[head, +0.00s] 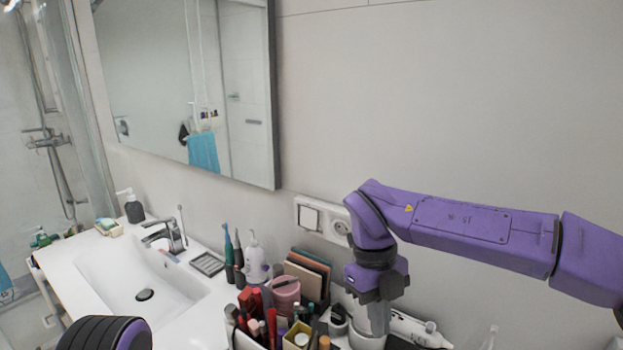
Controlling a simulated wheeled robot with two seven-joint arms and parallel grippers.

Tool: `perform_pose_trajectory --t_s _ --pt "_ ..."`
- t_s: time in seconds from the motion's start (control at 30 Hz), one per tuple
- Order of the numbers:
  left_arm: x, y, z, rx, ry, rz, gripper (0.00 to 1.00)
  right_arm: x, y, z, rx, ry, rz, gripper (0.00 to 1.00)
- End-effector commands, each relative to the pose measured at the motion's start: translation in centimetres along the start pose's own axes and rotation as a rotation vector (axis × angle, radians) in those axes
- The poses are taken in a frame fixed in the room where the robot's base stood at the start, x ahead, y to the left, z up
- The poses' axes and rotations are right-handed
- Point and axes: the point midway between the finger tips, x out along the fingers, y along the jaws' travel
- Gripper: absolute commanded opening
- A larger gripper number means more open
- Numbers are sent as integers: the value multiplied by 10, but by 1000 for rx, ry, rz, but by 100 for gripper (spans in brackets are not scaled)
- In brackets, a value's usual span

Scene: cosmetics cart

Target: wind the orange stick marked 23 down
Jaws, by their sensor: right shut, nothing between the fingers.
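My right gripper (376,320) points down at the right end of the crowded cosmetics. It is shut with nothing between its fingers. Its tips are just above or at a white round container (367,342), and I cannot tell whether they touch it. A small orange-brown top (324,342) shows at the bottom edge among the cosmetics, left of the gripper. No number 23 can be read on any stick, so I cannot tell which one is marked. Only a black and purple piece of my left arm shows at the bottom left; its gripper is outside the picture.
Red sticks (271,326), a pink cup (286,293) and other cosmetics crowd the bottom middle. Toothbrushes (228,250) and a white bottle (256,262) stand behind. A washbasin (145,285) is at left. The wall with a socket plate (325,219) rises close behind my right arm.

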Motion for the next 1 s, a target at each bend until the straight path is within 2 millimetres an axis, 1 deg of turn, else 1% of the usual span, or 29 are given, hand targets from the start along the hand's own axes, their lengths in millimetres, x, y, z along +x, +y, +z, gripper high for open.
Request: perform_pose_trajectory --t_s 0.13,0.27,0.43,0.6,0.7,1.0 --pt "6 0 3 0 -1 -1 40 4 5 -4 -4 -5 -4 0" --pt "20 1 9 0 -1 -1 40 18 8 -4 -6 -10 -7 0" --pt "45 3 20 1 -2 -1 40 45 5 8 -7 -5 -4 0" --pt "56 4 24 1 -2 -1 40 65 2 18 -5 0 -2 0" --pt "58 5 24 0 -1 0 40 69 1 20 -5 1 -1 0" --pt "56 5 24 0 -1 -1 40 68 1 18 -3 0 -1 0"
